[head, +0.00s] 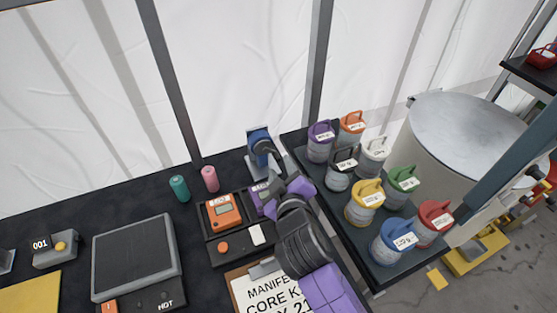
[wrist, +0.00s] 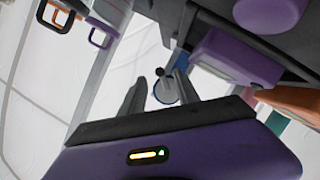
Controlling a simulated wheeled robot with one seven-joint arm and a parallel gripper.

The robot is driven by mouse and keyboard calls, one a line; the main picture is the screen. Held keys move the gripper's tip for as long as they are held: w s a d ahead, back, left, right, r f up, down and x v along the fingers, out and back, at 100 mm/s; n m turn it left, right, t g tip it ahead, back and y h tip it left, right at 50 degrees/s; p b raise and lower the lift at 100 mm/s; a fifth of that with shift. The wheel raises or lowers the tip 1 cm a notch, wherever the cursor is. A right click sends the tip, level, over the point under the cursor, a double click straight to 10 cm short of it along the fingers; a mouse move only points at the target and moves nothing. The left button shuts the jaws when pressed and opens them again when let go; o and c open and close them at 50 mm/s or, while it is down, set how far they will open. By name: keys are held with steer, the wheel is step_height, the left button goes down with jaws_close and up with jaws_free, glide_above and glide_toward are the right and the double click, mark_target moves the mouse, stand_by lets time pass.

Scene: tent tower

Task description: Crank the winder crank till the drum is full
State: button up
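The winder (head: 259,139) is a blue unit at the back edge of the dark bench in the head view. In the wrist view its blue rim and pale round face (wrist: 166,92) show beyond my fingers, with a small dark knob (wrist: 160,72), seemingly the crank's. My gripper (wrist: 159,83) has its two grey fingers apart, one on each side of the knob in the picture. I cannot tell whether they touch it. In the head view my arm covers the winder's lower part and the fingers are hard to make out. How full the drum is cannot be read.
An orange meter (head: 223,212) and a purple labelled device (wrist: 225,55) sit close by the winder. Teal (head: 179,188) and pink (head: 210,179) spools stand to the left. Several lidded canisters (head: 365,202) crowd the right-hand bench. A clipboard (head: 268,292) lies in front.

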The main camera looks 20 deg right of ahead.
mark_target(278, 160)
steer(key=shift+x, duration=2.05)
jaws_close()
